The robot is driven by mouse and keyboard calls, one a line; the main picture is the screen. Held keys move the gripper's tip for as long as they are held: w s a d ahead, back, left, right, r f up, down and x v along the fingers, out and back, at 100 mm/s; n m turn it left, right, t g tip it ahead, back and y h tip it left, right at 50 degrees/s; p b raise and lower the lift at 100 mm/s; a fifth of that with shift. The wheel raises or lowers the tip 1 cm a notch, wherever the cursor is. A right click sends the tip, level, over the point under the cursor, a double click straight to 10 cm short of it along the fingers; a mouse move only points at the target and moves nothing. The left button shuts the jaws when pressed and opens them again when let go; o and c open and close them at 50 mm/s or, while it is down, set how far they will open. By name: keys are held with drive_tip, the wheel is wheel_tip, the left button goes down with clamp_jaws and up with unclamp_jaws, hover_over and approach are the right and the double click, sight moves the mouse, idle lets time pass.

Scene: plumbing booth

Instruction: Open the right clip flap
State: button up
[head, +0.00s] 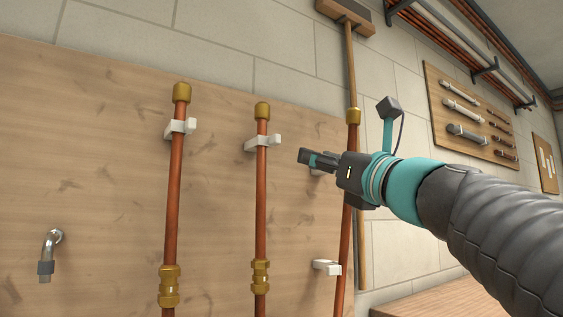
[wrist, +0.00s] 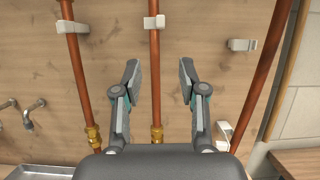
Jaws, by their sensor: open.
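Three white clips sit on the wooden board in the head view: the left clip (head: 187,126), the middle clip (head: 263,142) and the right clip (head: 317,171), mostly hidden behind my gripper (head: 306,157). In the wrist view the right clip (wrist: 242,45) stands beside the right copper pipe (wrist: 268,80), with a gap between them; whether its flap is shut I cannot tell. My gripper (wrist: 159,68) is open and empty, its fingers apart in front of the middle pipe (wrist: 155,75), left of and below the right clip in that picture.
A lower white clip (head: 327,267) sits by the right pipe. The left pipe (head: 175,190) stands upright on the board. A tap (head: 48,255) is at lower left. A broom (head: 351,60) leans behind the right pipe. A wooden bench top (head: 450,298) is at lower right.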

sight(278, 142)
drive_tip(key=p+x, duration=0.3)
drive_tip(key=x, duration=1.1)
drive_tip(key=shift+d+r, duration=0.15)
drive_tip(key=shift+r, duration=0.05)
drive_tip(key=shift+s, duration=0.1)
clamp_jaws()
